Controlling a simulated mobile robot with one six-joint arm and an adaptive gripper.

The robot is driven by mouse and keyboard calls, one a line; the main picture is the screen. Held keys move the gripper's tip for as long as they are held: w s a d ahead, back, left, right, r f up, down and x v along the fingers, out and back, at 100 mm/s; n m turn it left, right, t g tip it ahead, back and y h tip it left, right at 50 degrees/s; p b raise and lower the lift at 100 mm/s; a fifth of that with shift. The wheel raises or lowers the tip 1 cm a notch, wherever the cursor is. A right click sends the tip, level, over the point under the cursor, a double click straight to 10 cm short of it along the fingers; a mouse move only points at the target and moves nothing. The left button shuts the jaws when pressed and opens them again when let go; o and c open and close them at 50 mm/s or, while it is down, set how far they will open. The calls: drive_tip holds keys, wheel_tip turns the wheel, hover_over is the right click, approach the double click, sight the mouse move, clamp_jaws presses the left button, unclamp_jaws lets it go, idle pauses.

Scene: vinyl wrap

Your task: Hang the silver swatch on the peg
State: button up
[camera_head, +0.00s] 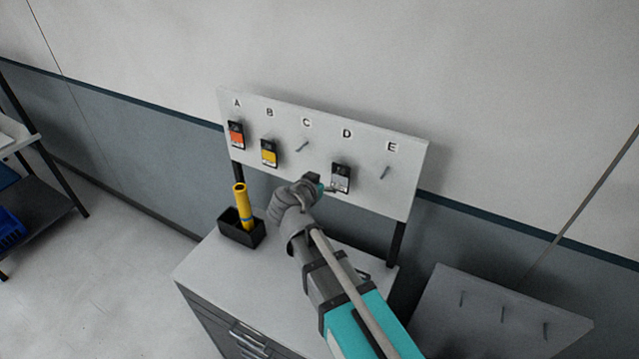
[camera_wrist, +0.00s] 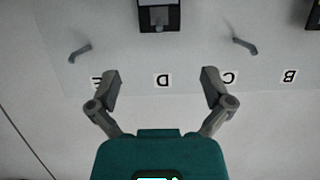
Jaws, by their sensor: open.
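The silver swatch (camera_head: 341,178), a dark-framed card with a grey face, hangs at D on the white pegboard (camera_head: 322,134). It also shows at the top edge of the wrist view (camera_wrist: 158,17), cut off there. My gripper (camera_wrist: 160,85) is open and empty, with its fingers spread wide. The swatch lies beyond the fingertips, apart from them. In the head view my gripper (camera_head: 320,186) is beside the swatch's lower left, partly hidden by my wrist. The peg at D is not clearly visible.
Bare pegs are at C (camera_head: 302,146) and E (camera_head: 385,172). An orange swatch (camera_head: 236,135) hangs at A and a yellow one (camera_head: 269,153) at B. A black holder (camera_head: 240,232) with a yellow tube stands on the cabinet (camera_head: 205,268). A grey panel with pegs (camera_head: 480,315) is lower right.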

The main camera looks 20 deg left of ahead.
sight(341, 166)
drive_tip(key=b+x, duration=0.3)
drive_tip(key=x, duration=0.9)
drive_tip(key=shift+b, duration=0.4)
drive_tip(key=shift+d, duration=0.1)
drive_tip(key=c, duration=0.9)
drive_tip(key=shift+o, duration=0.2)
drive_tip(key=shift+r+p, duration=0.55)
drive_tip(key=shift+s, duration=0.25)
drive_tip(key=shift+s+a+r, duration=0.1)
drive_tip(key=shift+s+a, duration=0.05)
drive_tip(key=shift+s, duration=1.2)
drive_tip(key=shift+s+a, duration=0.1)
drive_tip(key=shift+s, duration=1.25)
